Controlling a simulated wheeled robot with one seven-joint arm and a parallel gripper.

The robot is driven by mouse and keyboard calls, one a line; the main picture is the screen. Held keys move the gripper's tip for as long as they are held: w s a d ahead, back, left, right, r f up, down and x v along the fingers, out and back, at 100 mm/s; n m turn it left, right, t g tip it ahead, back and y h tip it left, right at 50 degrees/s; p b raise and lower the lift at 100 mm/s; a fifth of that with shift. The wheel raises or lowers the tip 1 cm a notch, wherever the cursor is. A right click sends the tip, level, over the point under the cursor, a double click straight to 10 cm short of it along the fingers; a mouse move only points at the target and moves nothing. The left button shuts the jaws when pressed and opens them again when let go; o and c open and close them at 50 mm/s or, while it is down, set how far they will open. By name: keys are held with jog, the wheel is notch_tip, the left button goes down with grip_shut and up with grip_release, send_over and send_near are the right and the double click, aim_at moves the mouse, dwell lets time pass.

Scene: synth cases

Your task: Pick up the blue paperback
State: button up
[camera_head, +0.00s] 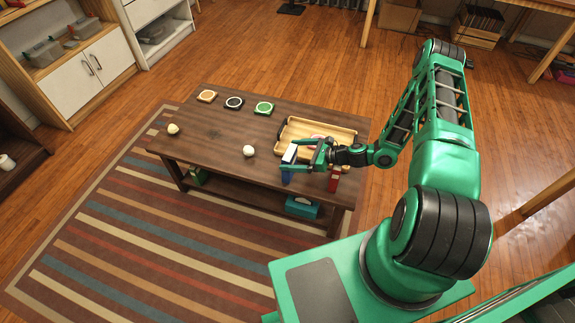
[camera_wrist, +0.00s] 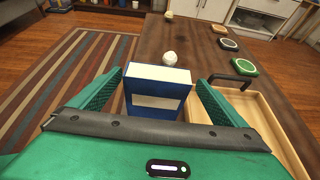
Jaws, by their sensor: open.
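The blue paperback (camera_wrist: 155,98) stands upright on the table, its pale page edge on top and a white band across its blue face. It also shows in the head view (camera_head: 288,166), near the table's front edge. My gripper (camera_wrist: 157,88) is open, with one green finger on each side of the book. A narrow gap shows between the book and the left finger; the right finger is close to it, and I cannot tell whether they touch. My gripper also shows in the head view (camera_head: 299,150). The book's lower part is hidden by the gripper body in the wrist view.
A wooden tray (camera_head: 340,133) lies beside the gripper. A red object (camera_head: 334,181) stands close on the right. A white ball (camera_head: 248,151), another ball (camera_head: 173,129) and several coasters, one green (camera_head: 264,108), are on the dark wooden table (camera_head: 215,150). A teal box (camera_head: 301,207) sits underneath.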

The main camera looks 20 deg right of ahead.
jog(key=shift+x, duration=2.75)
jog(key=shift+a, duration=0.1)
jog(key=c, duration=1.3)
